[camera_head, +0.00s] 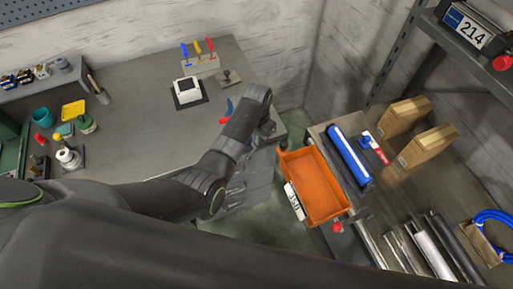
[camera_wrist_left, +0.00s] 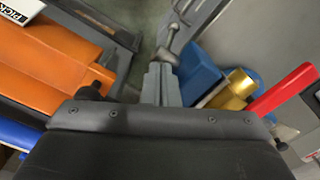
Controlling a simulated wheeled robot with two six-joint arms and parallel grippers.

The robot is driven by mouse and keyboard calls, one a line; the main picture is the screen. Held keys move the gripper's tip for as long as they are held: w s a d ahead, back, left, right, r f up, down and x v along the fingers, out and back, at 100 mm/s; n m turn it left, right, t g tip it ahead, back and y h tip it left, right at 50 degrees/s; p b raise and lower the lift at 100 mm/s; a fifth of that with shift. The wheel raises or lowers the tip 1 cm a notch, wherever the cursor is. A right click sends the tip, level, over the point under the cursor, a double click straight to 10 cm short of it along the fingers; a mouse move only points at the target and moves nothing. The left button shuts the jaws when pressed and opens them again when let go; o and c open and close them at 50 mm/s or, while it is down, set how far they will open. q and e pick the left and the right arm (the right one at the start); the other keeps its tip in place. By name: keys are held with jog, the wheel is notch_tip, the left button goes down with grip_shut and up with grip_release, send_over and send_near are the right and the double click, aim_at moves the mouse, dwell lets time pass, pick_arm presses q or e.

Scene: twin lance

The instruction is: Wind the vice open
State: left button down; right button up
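The blue vice (camera_head: 230,107) is at the right edge of the grey workbench, partly hidden behind my left arm. In the left wrist view its blue body (camera_wrist_left: 199,72) is just beyond my gripper. A metal vice handle (camera_wrist_left: 173,38) with a rounded end stands out at the fingertips. My left gripper (camera_head: 270,128) hangs past the bench edge beside the vice. In the wrist view its grey fingers (camera_wrist_left: 161,82) are close together, with the handle at their tips; they look shut on it, though the contact is small. My right gripper is not in view.
A brass cylinder (camera_wrist_left: 238,88) and a red bar (camera_wrist_left: 284,90) lie close right of the fingers. An orange bin (camera_head: 314,186) on the right-hand bench stands close by, across a floor gap. A blue roll (camera_head: 349,157) lies beside it. The workbench middle (camera_head: 140,115) is clear.

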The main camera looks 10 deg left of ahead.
pick_arm(q)
jog(key=shift+w+d+f, duration=0.1)
jog(key=shift+w+d, duration=0.05)
jog(key=shift+d, duration=0.05)
jog(key=shift+w+d+f, duration=0.15)
jog(key=shift+w+d, duration=0.05)
jog(key=shift+d, duration=0.05)
dwell(0.3)
jog(key=shift+d+f+b, duration=0.15)
jog(key=shift+f+b, duration=0.1)
jog(key=shift+b, duration=0.15)
jog(key=shift+w+d+f, duration=0.1)
jog(key=shift+w+f, duration=0.05)
jog(key=shift+f, duration=0.05)
jog(key=shift+f, duration=0.15)
jog(key=shift+w+d+f+b, duration=0.1)
jog(key=shift+d+f+b, duration=0.1)
jog(key=shift+f+b, duration=0.1)
jog(key=shift+f, duration=0.1)
dwell(0.5)
jog(key=shift+f, duration=0.3)
